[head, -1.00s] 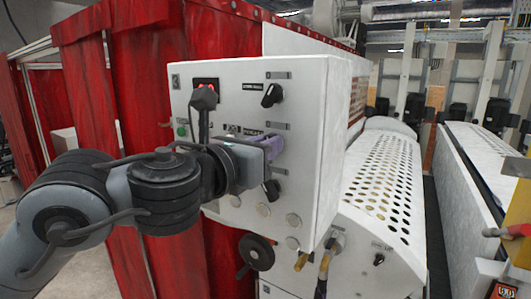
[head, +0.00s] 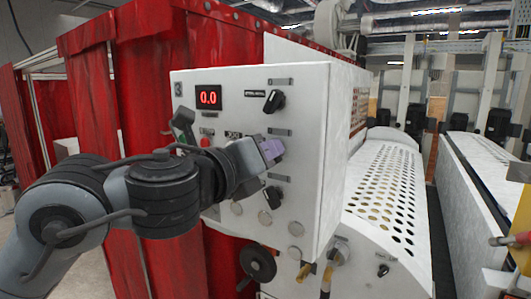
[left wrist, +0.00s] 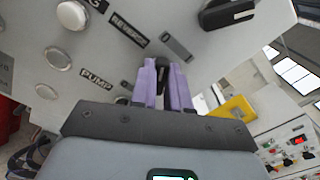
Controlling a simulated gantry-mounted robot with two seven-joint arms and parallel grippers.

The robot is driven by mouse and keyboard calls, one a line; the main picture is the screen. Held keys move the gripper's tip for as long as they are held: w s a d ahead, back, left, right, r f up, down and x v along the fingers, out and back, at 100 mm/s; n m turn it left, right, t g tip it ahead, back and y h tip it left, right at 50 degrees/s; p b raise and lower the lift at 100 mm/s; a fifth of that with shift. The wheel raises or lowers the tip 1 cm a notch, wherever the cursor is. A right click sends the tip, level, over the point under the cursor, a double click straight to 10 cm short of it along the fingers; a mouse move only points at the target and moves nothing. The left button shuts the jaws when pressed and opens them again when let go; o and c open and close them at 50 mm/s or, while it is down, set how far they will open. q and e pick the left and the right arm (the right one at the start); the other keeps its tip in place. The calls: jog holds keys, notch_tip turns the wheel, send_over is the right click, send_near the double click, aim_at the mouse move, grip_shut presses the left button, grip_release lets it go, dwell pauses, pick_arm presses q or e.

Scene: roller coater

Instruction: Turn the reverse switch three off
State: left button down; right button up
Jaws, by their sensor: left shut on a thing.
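A white control panel (head: 215,170) marked 3 faces me, with a red display (head: 208,98) reading 0.0. My left gripper (head: 271,152) is at the middle switch in the panel's right column. In the left wrist view its two purple fingers (left wrist: 164,88) are closed around a black knob (left wrist: 162,66). A "REVERSE" label (left wrist: 128,29) is close to that knob. In the head view the gripper hides the knob and its label. My right gripper is not in view.
Other black knobs sit above (head: 274,101) and below (head: 272,198) the gripper. A handwheel (head: 258,262) is lower down. A perforated white cover (head: 380,190) is to the right, red curtains (head: 150,85) to the left.

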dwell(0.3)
pick_arm(q)
jog(key=c, duration=1.1)
grip_release()
jog(key=shift+s, duration=0.1)
jog(key=b+v, duration=0.3)
jog(key=v, duration=0.7)
jog(key=shift+s+a+b, duration=0.25)
jog(key=shift+b, duration=0.05)
